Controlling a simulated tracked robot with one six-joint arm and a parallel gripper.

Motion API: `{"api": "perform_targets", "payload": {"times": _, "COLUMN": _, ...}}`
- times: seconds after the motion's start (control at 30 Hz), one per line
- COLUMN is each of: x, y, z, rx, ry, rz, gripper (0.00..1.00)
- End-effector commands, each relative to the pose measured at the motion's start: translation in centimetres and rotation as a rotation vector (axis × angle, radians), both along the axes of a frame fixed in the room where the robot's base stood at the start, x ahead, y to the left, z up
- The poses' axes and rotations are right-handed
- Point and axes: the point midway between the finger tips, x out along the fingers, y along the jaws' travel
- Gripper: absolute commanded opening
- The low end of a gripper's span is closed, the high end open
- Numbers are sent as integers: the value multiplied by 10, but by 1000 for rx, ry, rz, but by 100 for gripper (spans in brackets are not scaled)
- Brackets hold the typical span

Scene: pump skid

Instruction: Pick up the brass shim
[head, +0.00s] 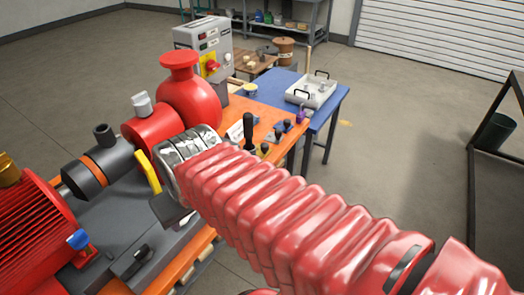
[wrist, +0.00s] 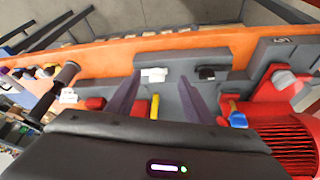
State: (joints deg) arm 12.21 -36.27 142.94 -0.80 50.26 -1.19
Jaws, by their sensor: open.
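I cannot pick out a brass shim with certainty in either view. My gripper (wrist: 159,77) shows in the wrist view as two dark fingers spread wide apart, with nothing held between them. A small white block (wrist: 154,74) lies on the grey skid between the fingertips. A narrow yellow piece (wrist: 155,107) shows lower down between the fingers. In the head view, a yellow piece (head: 148,171) stands beside the silver end of my arm. My red-sleeved arm hides much of the skid there, and my fingers are not clear in that view.
A red finned motor (head: 38,225) and a red pump (head: 190,92) flank the work area. A grey control box (head: 203,45) stands behind. A blue table (head: 270,85) holds a white tray (head: 311,91). Open floor (head: 405,130) lies to the right.

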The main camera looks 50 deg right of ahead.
Motion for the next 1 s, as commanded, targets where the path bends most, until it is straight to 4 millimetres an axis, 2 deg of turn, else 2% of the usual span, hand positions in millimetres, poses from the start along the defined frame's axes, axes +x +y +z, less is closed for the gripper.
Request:
{"api": "perform_targets", "payload": {"times": 0.03, "x": 0, "y": -15, "z": -7, "rx": -4, "ry": 20, "rz": -42, "gripper": 47}}
{"api": "perform_targets", "payload": {"times": 0.47, "x": -10, "y": -145, "z": -65, "rx": -73, "ry": 116, "rz": -320, "gripper": 47}}
{"api": "perform_targets", "payload": {"times": 1.0, "x": -57, "y": -319, "z": -149, "rx": -214, "ry": 61, "rz": -507, "gripper": 47}}
